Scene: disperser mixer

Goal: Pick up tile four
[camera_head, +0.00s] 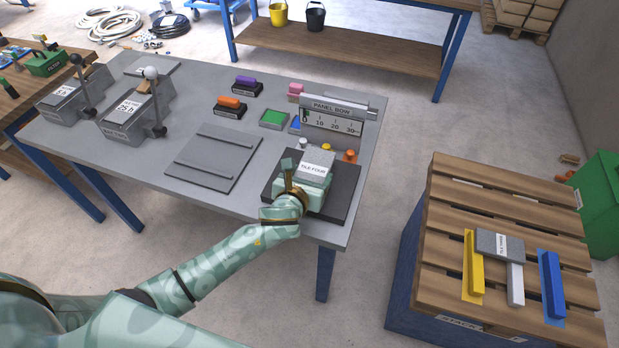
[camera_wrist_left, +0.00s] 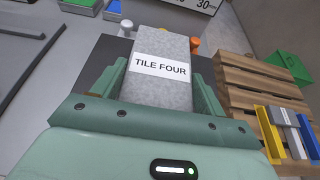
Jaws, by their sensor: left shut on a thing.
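Tile four (camera_head: 315,166) is a grey speckled block with a white label reading TILE FOUR. It is at the dark pad (camera_head: 341,204) near the right front corner of the grey table. My left gripper (camera_head: 303,184) is shut on it. In the left wrist view tile four (camera_wrist_left: 163,72) sits between the two green fingers of the left gripper (camera_wrist_left: 160,90). I cannot tell whether the tile touches the pad. My right gripper is in neither view.
The panel bow gauge (camera_head: 332,121) stands just behind the pad, with small coloured knobs in front. A ridged grey plate (camera_head: 213,157) lies to the left. A wooden pallet (camera_head: 465,199) at right carries another grey tile (camera_head: 500,245) and yellow, white and blue bars.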

